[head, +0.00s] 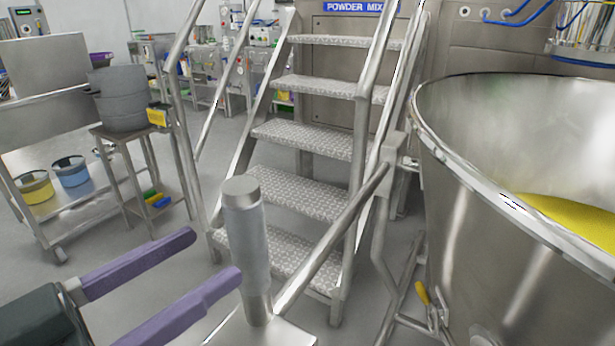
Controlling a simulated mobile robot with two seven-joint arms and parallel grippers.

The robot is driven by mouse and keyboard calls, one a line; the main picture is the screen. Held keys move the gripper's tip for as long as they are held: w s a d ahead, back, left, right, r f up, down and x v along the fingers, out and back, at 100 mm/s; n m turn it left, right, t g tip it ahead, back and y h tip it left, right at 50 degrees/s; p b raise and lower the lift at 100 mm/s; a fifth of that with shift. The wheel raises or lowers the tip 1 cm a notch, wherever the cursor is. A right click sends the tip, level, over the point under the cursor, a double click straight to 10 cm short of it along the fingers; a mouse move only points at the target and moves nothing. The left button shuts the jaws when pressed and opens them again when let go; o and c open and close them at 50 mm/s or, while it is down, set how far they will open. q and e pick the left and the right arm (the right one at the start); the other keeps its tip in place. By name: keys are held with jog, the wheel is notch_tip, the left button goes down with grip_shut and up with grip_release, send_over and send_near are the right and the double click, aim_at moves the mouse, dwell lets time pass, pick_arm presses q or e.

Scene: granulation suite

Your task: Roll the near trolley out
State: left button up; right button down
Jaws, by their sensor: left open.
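My left gripper (216,253) comes in from the lower left with two purple fingers spread apart and nothing between them. Just right of its fingertips stands an upright metal post (247,240) with a grey sleeve and round cap. The lower fingertip overlaps the post's left edge; I cannot tell if they touch. The post rises from a flat metal piece at the bottom edge, and a bar (335,240) slants from there up toward a large steel bowl (470,220) holding yellow powder. The wheels are out of view, and I cannot tell which parts make up the near trolley. My right gripper is not in view.
Metal steps (300,190) with handrails stand behind the post. A steel cart (80,215) with yellow and blue buckets is at left, beside a small stand (150,180) bearing a grey tub (122,100).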

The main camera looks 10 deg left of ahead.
pick_arm(q)
jog(key=x, duration=0.9)
jog(key=shift+d, duration=0.3)
jog(key=shift+w, duration=0.15)
jog(key=shift+c, duration=0.2)
grip_shut()
dwell(0.7)
